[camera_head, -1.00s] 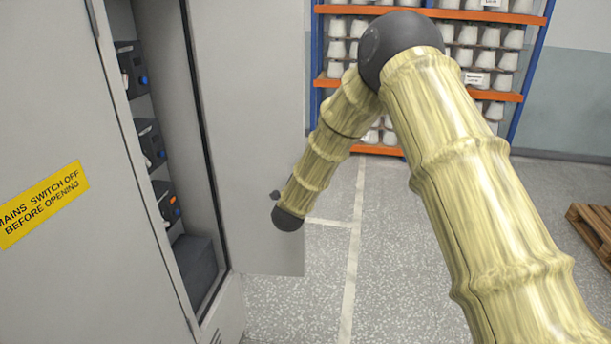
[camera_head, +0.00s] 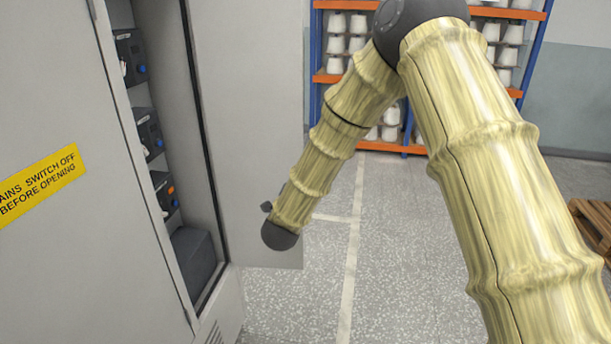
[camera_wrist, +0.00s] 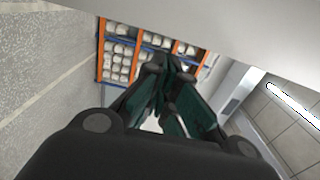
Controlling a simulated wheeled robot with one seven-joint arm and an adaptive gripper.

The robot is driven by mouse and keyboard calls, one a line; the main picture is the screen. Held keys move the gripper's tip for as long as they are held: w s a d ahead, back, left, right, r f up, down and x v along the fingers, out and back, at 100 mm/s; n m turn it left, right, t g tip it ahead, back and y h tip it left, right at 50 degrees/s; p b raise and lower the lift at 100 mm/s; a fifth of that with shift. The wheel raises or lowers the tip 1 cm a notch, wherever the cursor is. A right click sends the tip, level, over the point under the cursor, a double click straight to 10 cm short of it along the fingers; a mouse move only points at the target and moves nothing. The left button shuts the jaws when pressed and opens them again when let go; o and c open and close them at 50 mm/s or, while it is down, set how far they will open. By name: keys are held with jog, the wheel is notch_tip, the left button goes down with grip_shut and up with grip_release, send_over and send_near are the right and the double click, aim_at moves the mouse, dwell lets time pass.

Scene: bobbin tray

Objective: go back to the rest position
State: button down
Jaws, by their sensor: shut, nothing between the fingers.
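My gripper (camera_wrist: 160,85) shows in the wrist view with its dark green fingers brought together at the tips and nothing between them. In the head view my arm reaches up from the lower right, bends at a dark joint at the top and comes down towards the cabinet's open door. The gripper itself cannot be made out in the head view. No bobbin tray shows in either view.
A grey cabinet (camera_head: 50,260) stands open at the left, with several dark units inside. Its door (camera_head: 245,120) stands behind my forearm. A rack (camera_head: 536,55) of white bobbins is at the back, also seen tilted in the wrist view. A wooden pallet (camera_head: 590,225) lies at the right. Floor between is clear.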

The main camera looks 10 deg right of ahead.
jog(key=s+f+n+g+y, duration=0.2)
jog(key=s+f+n, duration=0.2)
jog(key=s+f, duration=0.45)
jog(key=s+d+f+n+g+y, duration=0.1)
jog(key=s+f+n+g+y, duration=0.15)
jog(key=s+f+n, duration=0.65)
jog(key=s+f+g+y, duration=0.25)
jog(key=s+f, duration=0.25)
jog(key=f, duration=0.9)
jog(key=s+d+f+n+g, duration=0.1)
jog(key=s+f+n+g, duration=0.2)
jog(key=s, duration=0.7)
jog(key=s+d+f+n+g, duration=0.2)
jog(key=s+f+n+g, duration=0.1)
jog(key=s, duration=0.8)
jog(key=s+d+f+n+g, duration=0.2)
jog(key=s+f, duration=0.3)
jog(key=s, duration=0.6)
jog(key=shift+f+n+g, duration=0.35)
jog(key=shift+n+g, duration=0.35)
